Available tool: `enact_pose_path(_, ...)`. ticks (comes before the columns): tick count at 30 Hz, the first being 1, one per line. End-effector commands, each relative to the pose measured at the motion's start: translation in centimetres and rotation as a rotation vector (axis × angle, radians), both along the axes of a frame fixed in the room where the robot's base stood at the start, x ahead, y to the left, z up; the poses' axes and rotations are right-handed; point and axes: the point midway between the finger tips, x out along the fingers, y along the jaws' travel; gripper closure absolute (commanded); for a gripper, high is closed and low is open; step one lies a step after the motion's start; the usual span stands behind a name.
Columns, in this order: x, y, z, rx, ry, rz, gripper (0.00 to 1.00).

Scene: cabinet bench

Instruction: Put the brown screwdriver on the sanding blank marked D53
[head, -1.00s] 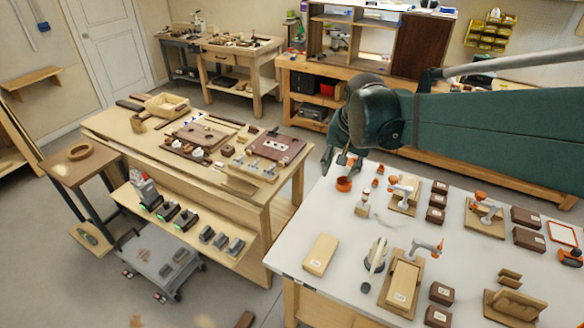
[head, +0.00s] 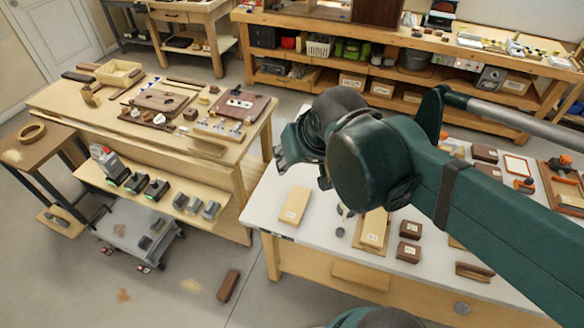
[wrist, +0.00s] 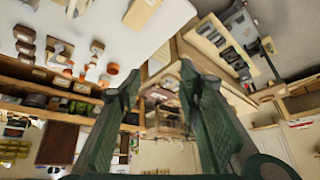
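I cannot pick out a brown screwdriver in either current view. A pale wooden block (head: 294,205) with a small label lies flat near the left end of the white table (head: 262,218). Another pale labelled block (head: 375,227) lies on a board to its right. The labels are too small to read, so I cannot tell which is D53. My gripper (head: 284,152) is raised by the white table's far left corner, beyond the first block. In the wrist view its fingers (wrist: 160,78) are wide apart with nothing between them.
Small dark brown blocks (head: 410,230) stand right of the pale blocks. Orange cups and tools (wrist: 108,72) show in the wrist view. A workbench (head: 62,95) with boards and tools stands to the left. A floor gap separates it from the white table. A brown block (head: 228,285) lies on the floor.

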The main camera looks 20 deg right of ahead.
Motion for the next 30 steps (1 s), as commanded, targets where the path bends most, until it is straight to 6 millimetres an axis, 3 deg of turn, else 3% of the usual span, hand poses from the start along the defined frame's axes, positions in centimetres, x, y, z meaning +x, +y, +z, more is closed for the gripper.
enact_pose_path(9, -2.5, 1.4, -0.9, -0.045, -0.042, 0.098, 0.65)
enact_pose_path(23, -2.6, 1.5, -1.0, -0.050, -0.047, 0.107, 0.65)
enact_pose_path(30, -2.6, 1.5, -2.9, -0.050, -0.046, 0.107, 0.65)
